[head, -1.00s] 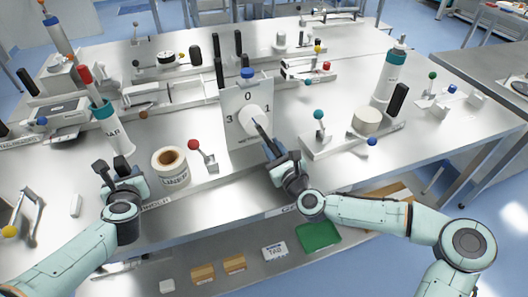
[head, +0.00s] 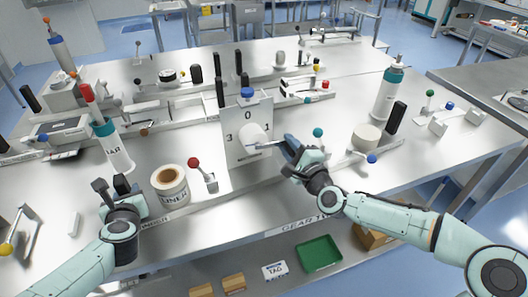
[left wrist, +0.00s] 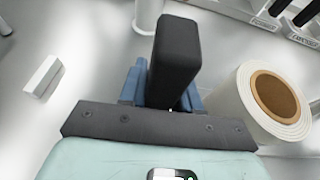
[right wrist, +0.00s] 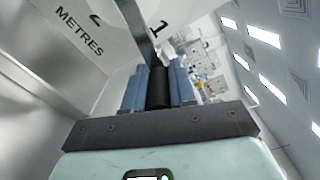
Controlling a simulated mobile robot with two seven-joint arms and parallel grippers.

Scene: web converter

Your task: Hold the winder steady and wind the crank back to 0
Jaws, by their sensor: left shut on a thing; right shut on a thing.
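The winder's white dial plate (head: 233,150) stands upright mid-table, with 0 at the top, 1 at right and 3 at left. Its round white hub (head: 253,134) carries a thin crank arm (head: 266,146) pointing right, a little below the 1. My right gripper (head: 290,145) is shut on the black crank handle (right wrist: 159,88), which shows between its blue fingers in the right wrist view. My left gripper (head: 119,187) is shut on a black upright grip (left wrist: 177,55) at the table's front left. Whether that grip joins the winder is hidden.
A roll labelled LINER (head: 170,185) and a red-knobbed lever (head: 203,172) stand between my grippers. A teal-knobbed lever (head: 318,133) is close behind my right gripper. A white-and-teal cylinder (head: 388,92) stands at right. A green tray (head: 319,252) lies on the lower shelf.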

